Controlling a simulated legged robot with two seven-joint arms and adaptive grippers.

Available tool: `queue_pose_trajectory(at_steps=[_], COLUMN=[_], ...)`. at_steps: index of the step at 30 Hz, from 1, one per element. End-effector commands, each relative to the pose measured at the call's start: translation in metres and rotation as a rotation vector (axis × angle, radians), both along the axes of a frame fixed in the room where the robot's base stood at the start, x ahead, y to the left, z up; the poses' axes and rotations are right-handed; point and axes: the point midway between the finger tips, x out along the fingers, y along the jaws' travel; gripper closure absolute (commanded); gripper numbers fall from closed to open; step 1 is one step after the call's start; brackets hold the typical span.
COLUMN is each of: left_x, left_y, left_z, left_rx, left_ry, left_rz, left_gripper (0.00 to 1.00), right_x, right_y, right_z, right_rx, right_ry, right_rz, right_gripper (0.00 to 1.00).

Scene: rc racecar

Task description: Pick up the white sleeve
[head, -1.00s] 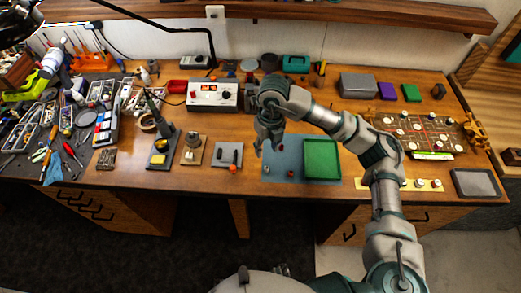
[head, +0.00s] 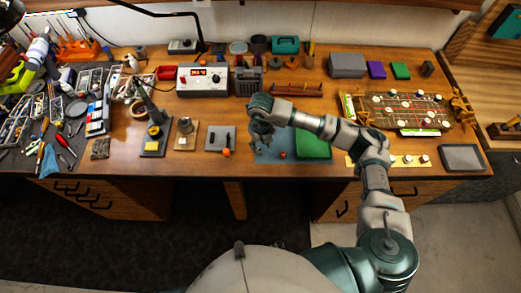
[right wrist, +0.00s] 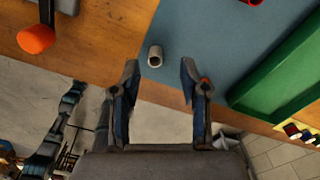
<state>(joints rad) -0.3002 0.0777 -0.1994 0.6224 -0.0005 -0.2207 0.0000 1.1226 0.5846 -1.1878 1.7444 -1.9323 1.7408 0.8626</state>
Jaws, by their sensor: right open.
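The white sleeve (right wrist: 155,56) is a small pale hollow cylinder on the blue-grey mat (right wrist: 205,40), near the mat's edge, in the right wrist view. My right gripper (right wrist: 160,70) is open, and its two fingertips stand on either side of the sleeve's near end in that picture. Nothing is between the fingers that I can see as gripped. In the head view my right gripper (head: 262,142) hangs over the left part of the mat and I cannot make out the sleeve there. My left gripper is not in view.
A green tray (head: 313,146) covers the mat's right side. A small red part (head: 283,155) lies on the mat. A block with an orange knob (head: 227,153) stands left of the mat. A power supply (head: 203,80) and a wooden rack (head: 296,90) stand behind.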

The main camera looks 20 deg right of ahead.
Motion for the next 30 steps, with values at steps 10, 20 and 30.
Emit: queue_pose_trajectory(at_steps=[10, 20, 30], left_x=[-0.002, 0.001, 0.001], left_y=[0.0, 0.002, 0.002], left_z=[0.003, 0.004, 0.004], left_rx=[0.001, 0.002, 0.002], left_ry=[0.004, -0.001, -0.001], left_rz=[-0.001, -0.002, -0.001], left_gripper=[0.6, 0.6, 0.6], right_x=[0.002, 0.002, 0.002], right_y=[0.002, 0.001, 0.001], right_z=[-0.03, -0.029, -0.029], right_rx=[0.0, 0.001, 0.001], right_ry=[-0.001, -0.001, 0.0], right_rz=[0.0, 0.0, 0.0], right_gripper=[0.55, 0.94, 0.94])
